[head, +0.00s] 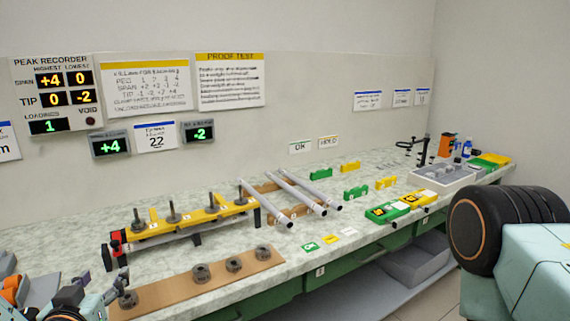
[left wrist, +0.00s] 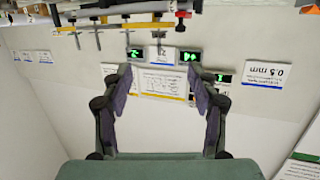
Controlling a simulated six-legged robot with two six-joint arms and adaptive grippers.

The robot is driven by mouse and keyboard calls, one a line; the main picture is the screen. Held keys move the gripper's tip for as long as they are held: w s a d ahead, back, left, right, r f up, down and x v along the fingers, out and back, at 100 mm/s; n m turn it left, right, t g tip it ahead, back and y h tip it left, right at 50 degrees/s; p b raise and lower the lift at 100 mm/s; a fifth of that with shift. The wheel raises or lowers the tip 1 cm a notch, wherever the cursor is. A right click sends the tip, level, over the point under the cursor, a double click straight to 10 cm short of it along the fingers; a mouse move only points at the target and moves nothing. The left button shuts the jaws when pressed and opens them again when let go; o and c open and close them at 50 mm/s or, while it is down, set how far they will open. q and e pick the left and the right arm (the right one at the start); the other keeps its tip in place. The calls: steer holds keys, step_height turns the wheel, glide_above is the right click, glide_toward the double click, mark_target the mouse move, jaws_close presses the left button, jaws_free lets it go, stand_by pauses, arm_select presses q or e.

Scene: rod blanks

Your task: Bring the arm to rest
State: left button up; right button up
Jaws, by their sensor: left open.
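My left gripper (head: 82,297) is at the lower left corner of the head view, beside the left end of the bench and partly cut off by the frame. In the left wrist view the two dark fingers of my left gripper (left wrist: 160,84) stand wide apart with nothing between them. That view is upside down and faces the wall with its signs and green displays. My right gripper is not in view.
The bench (head: 225,262) carries a yellow bar (head: 188,220) with pegs, a brown board (head: 180,292) with several dark weights, and grey rods (head: 300,194) on a wooden rack. Green and yellow blocks (head: 388,211) and a grey tray (head: 440,175) lie farther right.

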arm_select(q)
steer(key=s+d+f+g+h, duration=0.2)
steer(key=s+d+f+g, duration=0.25)
steer(key=f, duration=0.35)
steer(key=s+d+f+g+h, duration=0.25)
steer(key=s+d+f, duration=0.2)
steer(key=f, duration=0.25)
steer(key=s+d+f+m+g, duration=0.1)
steer(key=s+f+g, duration=0.3)
steer(key=s, duration=0.7)
steer(key=s+d+f+m+g, duration=0.1)
steer(key=s+d+f+g, duration=0.1)
steer(key=s+f+g, duration=0.2)
steer(key=s+f+y, duration=0.1)
steer(key=s+f, duration=0.2)
steer(key=s, duration=0.4)
steer(key=shift+s+f, duration=0.4)
